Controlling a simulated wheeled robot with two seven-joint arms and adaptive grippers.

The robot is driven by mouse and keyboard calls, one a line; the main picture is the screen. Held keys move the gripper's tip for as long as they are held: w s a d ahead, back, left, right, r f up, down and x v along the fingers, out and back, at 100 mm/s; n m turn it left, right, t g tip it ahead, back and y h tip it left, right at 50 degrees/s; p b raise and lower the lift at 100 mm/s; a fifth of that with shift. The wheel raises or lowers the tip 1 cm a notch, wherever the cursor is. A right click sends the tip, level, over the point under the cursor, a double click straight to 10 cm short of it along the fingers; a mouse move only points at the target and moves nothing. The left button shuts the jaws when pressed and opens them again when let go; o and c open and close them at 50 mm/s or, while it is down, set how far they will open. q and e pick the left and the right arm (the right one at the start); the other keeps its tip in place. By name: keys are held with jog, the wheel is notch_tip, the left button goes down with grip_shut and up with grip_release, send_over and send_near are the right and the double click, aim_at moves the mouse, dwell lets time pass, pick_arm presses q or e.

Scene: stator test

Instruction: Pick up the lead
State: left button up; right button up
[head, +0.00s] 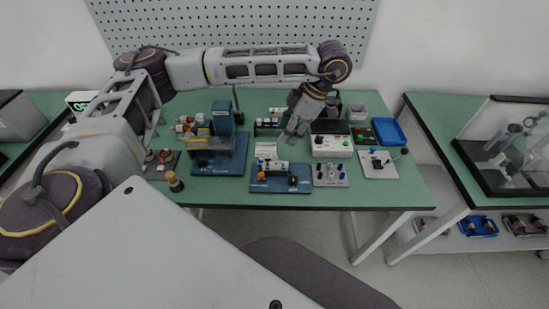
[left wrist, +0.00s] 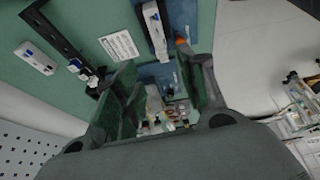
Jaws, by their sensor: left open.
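My left gripper (head: 289,138) hangs over the middle of the green bench in the head view, its fingers pointing down. In the left wrist view, its two green-padded fingers (left wrist: 165,100) stand apart with nothing clearly held between them. Small pieces show beyond the gap, too blurred to name. I cannot single out the lead for sure. A white plate (head: 378,170) with small blue and red parts lies to the right of the gripper. A small grey plate (head: 331,181) with knobs lies nearer, below and right of the gripper. My right gripper does not show.
A blue base (head: 270,186) with an orange part lies just in front of the gripper. A white instrument box (head: 332,152) stands close on its right. A blue fixture (head: 222,118) stands left, a blue tray (head: 389,131) back right. Some bare green bench (head: 382,196) shows at the front right.

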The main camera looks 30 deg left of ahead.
pick_arm(q)
send_over(274, 154)
jog(key=w+d, duration=0.1)
jog(key=d, duration=0.1)
jog(key=shift+w+f, duration=0.1)
jog(key=shift+f, duration=2.25)
jog(key=shift+p+x, duration=0.35)
jog(key=shift+x, duration=2.25)
jog(key=c, duration=0.9)
